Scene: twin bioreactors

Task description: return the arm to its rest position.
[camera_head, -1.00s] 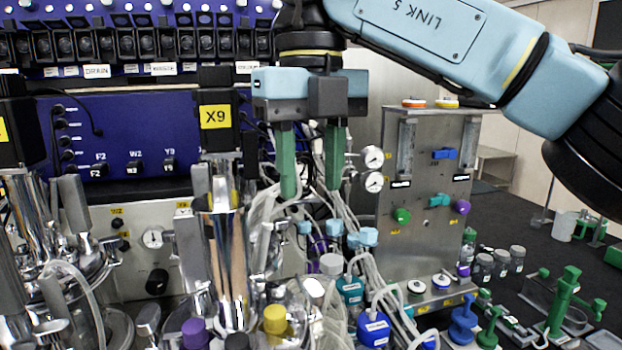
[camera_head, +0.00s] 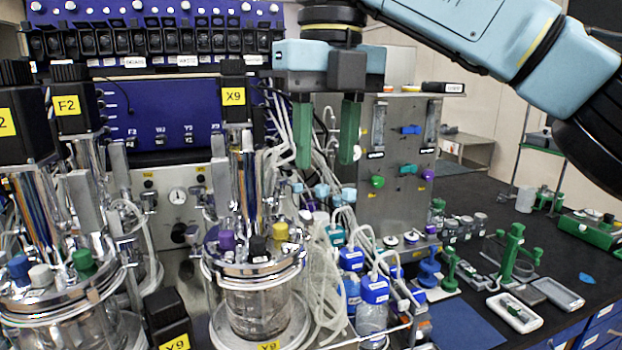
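My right gripper (camera_head: 327,130) hangs down from the light blue arm that comes in from the upper right. Its two green fingers are apart, with nothing between them. It is in front of the tubing and the left edge of the grey metal panel, above the blue-capped bottles. My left gripper is not in view.
Two glass bioreactors with shiny lids stand at the left; the nearer right one is the X9 vessel (camera_head: 255,300). Blue-capped bottles (camera_head: 372,295) stand below the gripper. The metal panel (camera_head: 395,205) stands behind. Green stands (camera_head: 512,250) and trays (camera_head: 514,313) are on the dark bench at right.

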